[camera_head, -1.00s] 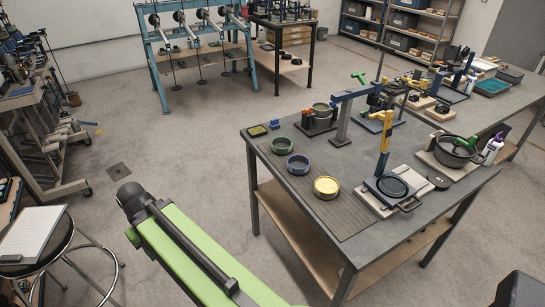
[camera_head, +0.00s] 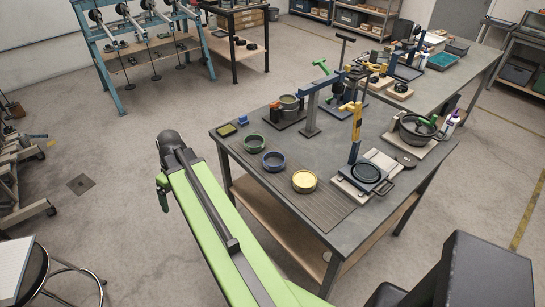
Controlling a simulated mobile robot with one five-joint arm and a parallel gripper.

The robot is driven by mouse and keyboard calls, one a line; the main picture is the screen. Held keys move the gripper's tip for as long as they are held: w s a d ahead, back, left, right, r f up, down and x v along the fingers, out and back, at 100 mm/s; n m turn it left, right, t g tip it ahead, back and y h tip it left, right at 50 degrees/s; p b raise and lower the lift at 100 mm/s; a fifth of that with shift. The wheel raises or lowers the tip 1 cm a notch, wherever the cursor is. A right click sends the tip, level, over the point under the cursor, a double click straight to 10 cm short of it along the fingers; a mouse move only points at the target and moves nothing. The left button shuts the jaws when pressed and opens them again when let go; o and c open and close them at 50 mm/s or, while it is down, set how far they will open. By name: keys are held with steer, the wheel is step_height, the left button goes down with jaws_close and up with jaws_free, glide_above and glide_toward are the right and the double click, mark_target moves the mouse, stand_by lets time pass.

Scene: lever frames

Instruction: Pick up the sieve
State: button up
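Several shallow round pans stand in a row on the near left of the grey table (camera_head: 335,215): a green one (camera_head: 253,143), a blue one (camera_head: 274,161) and one with a yellow inside (camera_head: 304,181). They look like sieve pans, but I cannot tell which is the sieve. A dark round ring (camera_head: 365,173) with a handle sits on a plate under a blue and yellow lever press (camera_head: 355,135). My green arm rises from the bottom of the picture, left of the table and apart from the pans.
A dark pot (camera_head: 416,128) on a board stands at the table's right, near a white and purple bottle (camera_head: 451,124). A stool (camera_head: 30,275) is at lower left. The floor left of the table is mostly clear.

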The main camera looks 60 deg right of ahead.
steer(key=shift+o, duration=0.7)
steer(key=s+d+r+p, duration=0.2)
steer(key=d+r, duration=0.1)
steer(key=d, duration=0.5)
steer(key=s+d+r+t+p, duration=0.1)
steer(key=s+d+r+p, duration=0.1)
steer(key=d, duration=0.7)
steer(key=shift+s+r, duration=0.65)
steer(key=shift+s, duration=0.2)
steer(key=s+d+r+t+h+p, duration=0.1)
steer(key=s+d+r+p, duration=0.15)
steer(key=s+d, duration=0.7)
steer(key=s+d+r+t+p, duration=0.15)
steer(key=s+d+r, duration=0.25)
steer(key=s+d, duration=0.5)
steer(key=b, duration=1.1)
glide_toward(272, 163)
steer(key=shift+w+a+f, duration=0.25)
steer(key=shift+w+f, duration=0.5)
steer(key=shift+f, duration=0.1)
steer(key=shift+w+r, duration=0.1)
steer(key=b+x, duration=0.4)
steer(key=shift+s+d+f+b, duration=0.25)
steer(key=shift+f+b, duration=0.05)
steer(key=shift+f, duration=0.25)
steer(key=shift+w+f, duration=0.2)
steer(key=shift+r, duration=0.2)
steer(key=c, duration=1.5)
